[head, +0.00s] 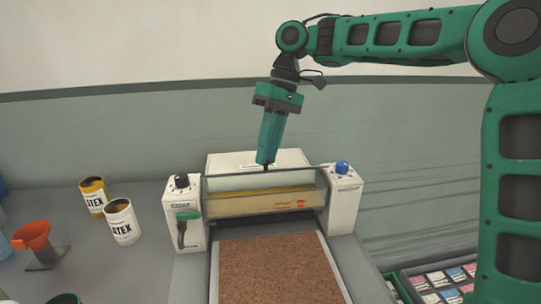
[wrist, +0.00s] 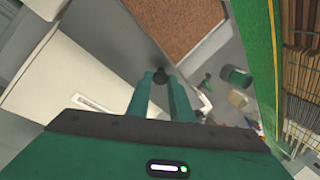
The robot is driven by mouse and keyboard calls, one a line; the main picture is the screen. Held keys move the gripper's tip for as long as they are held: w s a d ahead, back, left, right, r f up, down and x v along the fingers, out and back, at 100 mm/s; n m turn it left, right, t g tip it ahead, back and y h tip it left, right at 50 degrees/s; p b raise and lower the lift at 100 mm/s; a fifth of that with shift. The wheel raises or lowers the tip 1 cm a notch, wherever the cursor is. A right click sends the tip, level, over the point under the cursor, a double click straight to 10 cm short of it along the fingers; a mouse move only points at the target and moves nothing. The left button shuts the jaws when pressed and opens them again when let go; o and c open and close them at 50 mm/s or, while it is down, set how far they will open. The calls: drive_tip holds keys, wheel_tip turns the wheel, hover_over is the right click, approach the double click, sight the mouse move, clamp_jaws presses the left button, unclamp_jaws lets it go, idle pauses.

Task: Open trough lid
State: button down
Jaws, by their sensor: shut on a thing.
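The machine has two white end blocks, left (head: 185,215) and right (head: 342,195), with a see-through trough lid (head: 235,186) between them. Yellowish material shows behind the lid. My gripper (head: 267,164) reaches down from above to the lid's top edge, near its middle. In the wrist view, my gripper's two green fingers (wrist: 160,77) close around a small dark knob (wrist: 160,71). In the head view the knob is mostly hidden by the fingertips. How far the lid is tilted is hard to tell.
A brown mat (head: 275,268) lies in front of the machine. A white LATEX can (head: 122,222), a yellow-topped can (head: 94,196) and an orange funnel (head: 36,238) stand at left. A green crate of small packets (head: 440,285) is at lower right. The wall is close behind.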

drive_tip(key=shift+w+r+g, duration=0.2)
drive_tip(key=shift+w+g, duration=0.35)
drive_tip(key=shift+w+r+g, duration=0.15)
drive_tip(key=shift+w+g, duration=0.4)
drive_tip(key=shift+w+r+g, duration=0.1)
drive_tip(key=shift+g, duration=0.2)
drive_tip(key=shift+r, duration=0.1)
